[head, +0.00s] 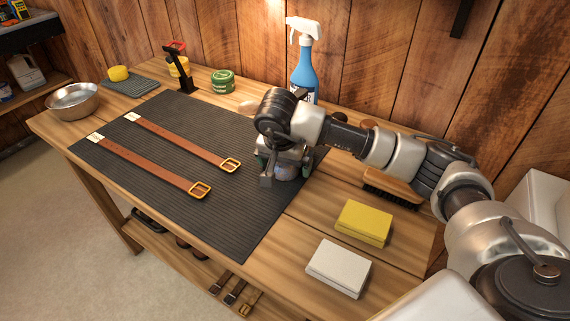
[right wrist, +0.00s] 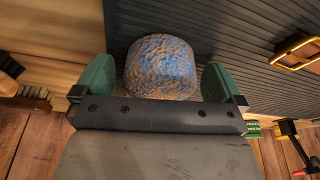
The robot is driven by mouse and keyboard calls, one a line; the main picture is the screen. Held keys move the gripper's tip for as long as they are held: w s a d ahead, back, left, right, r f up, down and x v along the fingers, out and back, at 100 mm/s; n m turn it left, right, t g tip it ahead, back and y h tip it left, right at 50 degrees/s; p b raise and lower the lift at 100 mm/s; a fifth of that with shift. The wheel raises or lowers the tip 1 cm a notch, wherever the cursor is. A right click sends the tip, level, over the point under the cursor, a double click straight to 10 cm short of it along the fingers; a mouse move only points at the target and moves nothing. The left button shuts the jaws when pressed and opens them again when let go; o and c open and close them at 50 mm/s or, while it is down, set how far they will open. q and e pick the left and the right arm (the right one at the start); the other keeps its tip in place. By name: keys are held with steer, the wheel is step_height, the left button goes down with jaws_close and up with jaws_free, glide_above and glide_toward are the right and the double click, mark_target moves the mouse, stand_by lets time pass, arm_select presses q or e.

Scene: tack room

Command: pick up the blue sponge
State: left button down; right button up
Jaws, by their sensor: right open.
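The blue sponge (right wrist: 160,66) is a short, round block, mottled blue and orange-brown, at the edge of the dark ribbed mat in the right wrist view. My right gripper (right wrist: 157,80) is open, with one green-padded finger on each side of the sponge and small gaps seemingly left at both sides. In the head view my right gripper (head: 283,174) is low over the mat's right part, and it mostly hides the sponge. My left gripper is not in view.
Two brown straps lie on the ribbed mat (head: 240,215). A yellow block (head: 363,223), a white block (head: 339,268) and a brush (head: 393,188) lie to the right. A blue spray bottle (head: 304,68) and green tin (head: 223,80) stand behind. A metal bowl (head: 73,101) is far left.

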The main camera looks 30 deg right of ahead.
steer(key=c, duration=1)
